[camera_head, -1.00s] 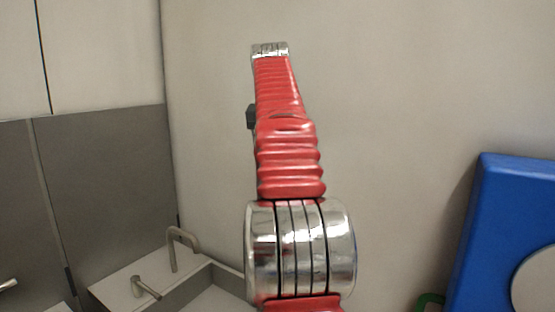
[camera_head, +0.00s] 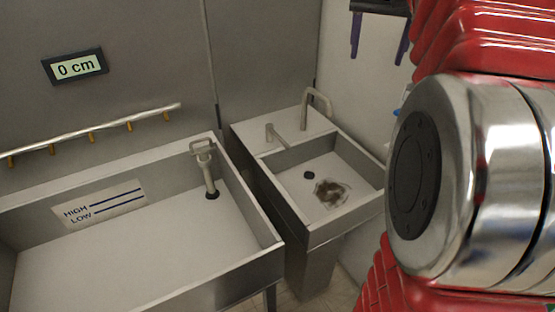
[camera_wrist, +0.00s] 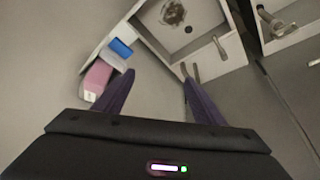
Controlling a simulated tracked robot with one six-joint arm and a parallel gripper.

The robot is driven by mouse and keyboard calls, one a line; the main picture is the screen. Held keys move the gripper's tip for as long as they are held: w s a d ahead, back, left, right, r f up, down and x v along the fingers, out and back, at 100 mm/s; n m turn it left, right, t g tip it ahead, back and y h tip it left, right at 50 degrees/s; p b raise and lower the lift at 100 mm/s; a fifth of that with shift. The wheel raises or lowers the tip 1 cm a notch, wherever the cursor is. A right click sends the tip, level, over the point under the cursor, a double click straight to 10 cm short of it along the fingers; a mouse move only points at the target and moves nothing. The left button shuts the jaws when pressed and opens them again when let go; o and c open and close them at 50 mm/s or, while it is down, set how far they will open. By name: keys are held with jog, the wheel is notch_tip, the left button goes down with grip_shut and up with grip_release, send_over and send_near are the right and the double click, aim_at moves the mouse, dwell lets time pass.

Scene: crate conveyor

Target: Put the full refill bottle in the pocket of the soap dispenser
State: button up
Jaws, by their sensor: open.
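My gripper (camera_wrist: 158,92) is open, its two purple fingers apart with nothing seen between them. It also shows at the top of the head view (camera_head: 379,40), pointing down. In the wrist view a pink block-like thing (camera_wrist: 97,78) with a whitish end lies just left of the left finger. A blue thing (camera_wrist: 120,48) and a pale part (camera_wrist: 112,62) adjoin it, near the sink's edge. I cannot tell which of these is the soap dispenser or the refill bottle. In the head view my arm hides most of that spot.
A small sink (camera_head: 300,215) with a dark stain, drain and bent taps stands in the corner. A large trough (camera_head: 150,303) marked HIGH and LOW is to its left.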

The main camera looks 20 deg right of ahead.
jog(key=s+a+f+n+t+y, duration=0.15)
jog(key=a+f, duration=0.25)
jog(key=a, duration=0.4)
jog(key=s+a+f+n, duration=0.3)
jog(key=a+f, duration=0.2)
jog(key=a, duration=0.4)
jog(key=s+a+f+n+y, duration=0.1)
jog(key=s+a+f+n, duration=0.1)
jog(key=s+a+f, duration=0.3)
jog(key=s+a+f+n, duration=0.2)
jog(key=s+a+f, duration=0.3)
jog(key=f, duration=0.5)
jog(key=shift+s+a+y, duration=0.2)
jog(key=shift+a+y, duration=0.15)
jog(key=shift+a, duration=0.85)
jog(key=shift+f+t, duration=0.1)
jog(key=shift+t, duration=0.15)
jog(key=shift+c, duration=0.6)
